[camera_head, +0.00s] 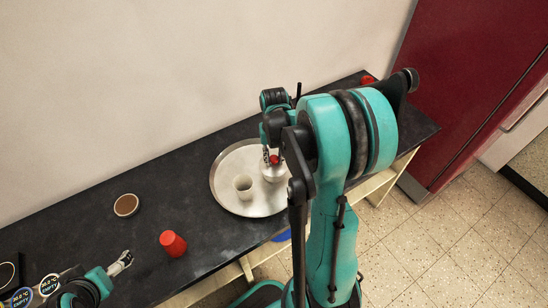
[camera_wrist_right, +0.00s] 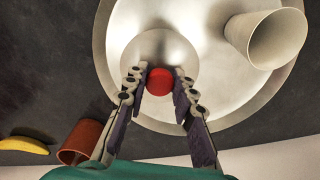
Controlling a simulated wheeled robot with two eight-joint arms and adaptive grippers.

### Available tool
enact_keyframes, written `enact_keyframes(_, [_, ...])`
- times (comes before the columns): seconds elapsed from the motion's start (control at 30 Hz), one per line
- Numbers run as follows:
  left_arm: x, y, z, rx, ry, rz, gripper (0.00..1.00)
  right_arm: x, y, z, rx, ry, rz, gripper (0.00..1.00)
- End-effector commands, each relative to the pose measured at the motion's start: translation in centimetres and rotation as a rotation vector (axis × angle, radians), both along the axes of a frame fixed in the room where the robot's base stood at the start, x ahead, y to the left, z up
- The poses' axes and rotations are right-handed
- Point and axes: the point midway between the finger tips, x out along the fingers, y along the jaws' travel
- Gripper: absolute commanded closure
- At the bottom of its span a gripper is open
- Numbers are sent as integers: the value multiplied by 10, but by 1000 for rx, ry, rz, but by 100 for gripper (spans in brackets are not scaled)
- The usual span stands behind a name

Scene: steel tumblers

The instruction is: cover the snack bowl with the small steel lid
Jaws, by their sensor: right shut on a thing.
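The small steel lid (camera_wrist_right: 160,52) is a pale round disc with a red knob (camera_wrist_right: 159,82). My right gripper (camera_wrist_right: 160,88) is shut on the knob, with a finger on each side. In the head view the lid (camera_head: 273,173) is over the right part of a round steel tray (camera_head: 228,198), partly hidden by my right gripper (camera_head: 272,160). I cannot tell whether a bowl is under the lid, or whether the lid touches anything. I cannot single out the snack bowl. My left gripper (camera_head: 123,262) is at the lower left, apart from these; its fingers are too small to judge.
A round brown-topped thing (camera_head: 126,205) and a red cup (camera_head: 173,243) are on the dark counter (camera_head: 190,200). The wrist view shows a yellow curved thing (camera_wrist_right: 25,146). A red thing (camera_head: 367,79) is at the far end.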

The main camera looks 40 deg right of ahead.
Motion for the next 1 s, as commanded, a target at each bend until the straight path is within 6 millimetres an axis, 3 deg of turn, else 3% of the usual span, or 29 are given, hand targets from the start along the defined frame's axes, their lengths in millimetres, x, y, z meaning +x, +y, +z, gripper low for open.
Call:
enact_keyframes(0.7, [0, 0, -9, 0, 0, 0, 6, 0, 0, -11, 0, 0, 0, 100])
enact_keyframes(0.73, [0, 0, -9, 0, 0, 0, 6, 0, 0, -11, 0, 0, 0, 70])
enact_keyframes(0.8, [0, 0, -9, 0, 0, 0, 6, 0, 0, -11, 0, 0, 0, 51])
enact_keyframes(1.0, [0, 0, -9, 0, 0, 0, 6, 0, 0, -11, 0, 0, 0, 51])
